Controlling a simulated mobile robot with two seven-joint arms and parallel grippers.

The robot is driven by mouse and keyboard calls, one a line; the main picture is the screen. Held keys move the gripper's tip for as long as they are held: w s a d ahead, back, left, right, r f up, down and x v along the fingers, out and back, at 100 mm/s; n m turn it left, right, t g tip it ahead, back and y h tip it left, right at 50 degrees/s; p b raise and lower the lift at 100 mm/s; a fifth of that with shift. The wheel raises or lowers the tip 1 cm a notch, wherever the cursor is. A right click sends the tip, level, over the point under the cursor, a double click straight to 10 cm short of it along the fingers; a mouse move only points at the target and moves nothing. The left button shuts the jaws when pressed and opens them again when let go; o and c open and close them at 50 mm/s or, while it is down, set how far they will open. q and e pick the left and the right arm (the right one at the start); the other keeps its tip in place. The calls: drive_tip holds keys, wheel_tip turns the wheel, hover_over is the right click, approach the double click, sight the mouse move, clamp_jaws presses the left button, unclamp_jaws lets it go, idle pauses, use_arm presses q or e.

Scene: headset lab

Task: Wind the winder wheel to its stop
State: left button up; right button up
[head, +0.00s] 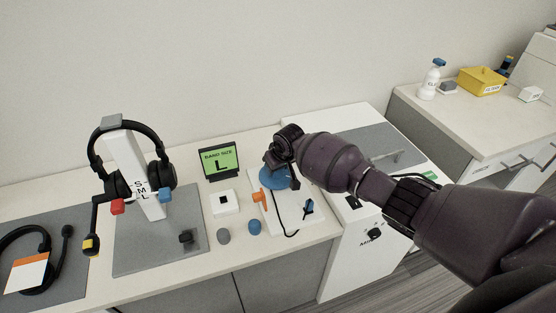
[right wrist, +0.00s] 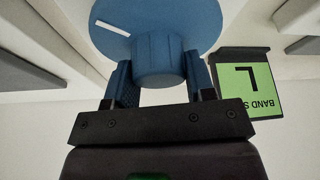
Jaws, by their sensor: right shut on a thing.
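The winder wheel is a blue disc (head: 278,179) on a white board (head: 293,207) right of the middle of the counter. In the right wrist view the wheel (right wrist: 200,18) fills the top, with a white mark on its left part and a round blue hub (right wrist: 159,62). My right gripper (right wrist: 159,84) is shut on the hub, one finger on each side. In the head view the gripper (head: 287,172) is over the wheel and hides part of it. An orange piece (head: 258,196) is beside the wheel on the left. My left gripper is in neither view.
A headset on a stand (head: 133,175) is on the left. A sign reading L (head: 219,161) stands behind a white box (head: 224,202). A white cabinet (head: 345,240) is on the right.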

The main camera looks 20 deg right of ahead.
drive_tip(key=shift+s+m+h+p, duration=0.1)
drive_tip(key=shift+m+h+p, duration=0.3)
drive_tip(key=shift+m+p, duration=0.85)
drive_tip(key=shift+m, duration=0.15)
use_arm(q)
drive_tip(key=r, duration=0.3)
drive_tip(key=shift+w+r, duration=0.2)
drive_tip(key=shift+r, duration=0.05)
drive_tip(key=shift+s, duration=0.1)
use_arm(e)
drive_tip(key=shift+f+m, duration=0.1)
drive_tip(key=shift+m, duration=0.2)
drive_tip(key=shift+h, duration=0.3)
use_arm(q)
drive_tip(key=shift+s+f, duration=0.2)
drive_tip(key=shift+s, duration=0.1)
use_arm(e)
drive_tip(key=o, duration=0.9)
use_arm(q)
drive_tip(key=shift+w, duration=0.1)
